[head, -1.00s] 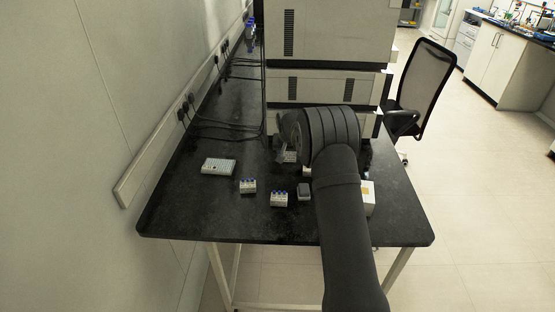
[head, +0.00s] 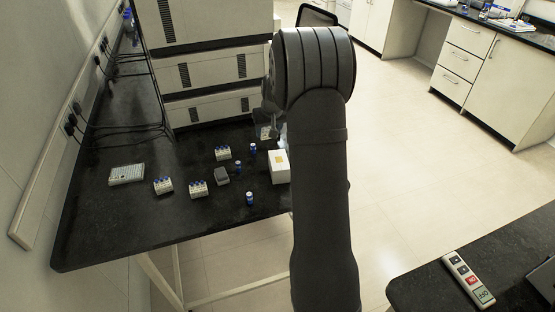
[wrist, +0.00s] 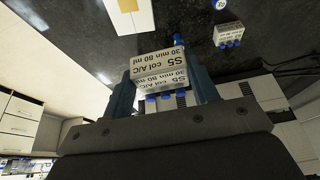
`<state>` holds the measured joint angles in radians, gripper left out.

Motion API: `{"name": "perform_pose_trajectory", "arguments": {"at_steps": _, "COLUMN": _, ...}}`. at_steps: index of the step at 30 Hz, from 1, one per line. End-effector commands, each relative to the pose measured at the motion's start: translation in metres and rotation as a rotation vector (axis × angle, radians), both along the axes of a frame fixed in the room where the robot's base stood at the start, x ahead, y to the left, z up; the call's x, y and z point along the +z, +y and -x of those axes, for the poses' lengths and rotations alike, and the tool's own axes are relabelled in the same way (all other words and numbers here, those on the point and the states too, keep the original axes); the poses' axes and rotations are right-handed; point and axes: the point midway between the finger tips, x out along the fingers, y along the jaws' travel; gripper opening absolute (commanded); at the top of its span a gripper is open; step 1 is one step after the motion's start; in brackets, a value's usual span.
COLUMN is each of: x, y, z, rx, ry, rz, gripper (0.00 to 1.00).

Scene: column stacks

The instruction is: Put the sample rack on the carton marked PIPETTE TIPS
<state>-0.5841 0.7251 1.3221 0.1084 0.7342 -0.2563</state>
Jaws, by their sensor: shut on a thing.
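My gripper (wrist: 167,85) is shut on a sample rack (wrist: 160,63), seen in the wrist view between the two blue-grey fingers. The rack is pale, with printed labels reading "S5 col A/C 30 min 80 ml" and several blue caps. In the head view, my gripper (head: 268,118) is partly hidden by my arm, above the bench. A white carton (head: 279,173) with a yellow patch stands near the bench's right edge. A white carton with a yellow patch also shows at the top of the wrist view (wrist: 138,17). I cannot read PIPETTE TIPS on any carton.
Other blue-capped racks (head: 198,189), a grey block (head: 222,176), loose blue vials (head: 249,198) and a pale tray (head: 127,174) are on the black bench (head: 110,225). Stacked instruments (head: 210,70) stand behind. A second bench with a button device (head: 468,280) is at the lower right.

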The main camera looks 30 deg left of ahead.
Motion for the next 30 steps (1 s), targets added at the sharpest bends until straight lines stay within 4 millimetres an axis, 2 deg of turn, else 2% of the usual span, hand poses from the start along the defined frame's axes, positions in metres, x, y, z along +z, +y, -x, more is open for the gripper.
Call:
{"name": "perform_pose_trajectory", "arguments": {"at_steps": 1, "x": 0.007, "y": -0.031, "z": -0.003, "rx": -0.008, "ry": -0.001, "rz": -0.003, "gripper": 0.31}}
{"name": "perform_pose_trajectory", "arguments": {"at_steps": 6, "x": 0.02, "y": -0.105, "z": 0.0, "rx": -0.001, "ry": -0.008, "rz": -0.008, "gripper": 0.31}}
{"name": "perform_pose_trajectory", "arguments": {"at_steps": 10, "x": 0.025, "y": -0.142, "z": 0.006, "rx": 0.004, "ry": -0.013, "rz": -0.012, "gripper": 0.31}}
{"name": "perform_pose_trajectory", "arguments": {"at_steps": 14, "x": 0.027, "y": -0.16, "z": 0.01, "rx": 0.009, "ry": -0.017, "rz": -0.014, "gripper": 0.31}}
{"name": "perform_pose_trajectory", "arguments": {"at_steps": 17, "x": 0.024, "y": -0.159, "z": 0.012, "rx": 0.013, "ry": -0.018, "rz": -0.013, "gripper": 0.31}}
{"name": "perform_pose_trajectory", "arguments": {"at_steps": 19, "x": 0.017, "y": -0.149, "z": 0.013, "rx": 0.015, "ry": -0.017, "rz": -0.013, "gripper": 0.31}}
{"name": "perform_pose_trajectory", "arguments": {"at_steps": 30, "x": -0.031, "y": -0.068, "z": 0.012, "rx": 0.016, "ry": -0.019, "rz": -0.013, "gripper": 0.31}}
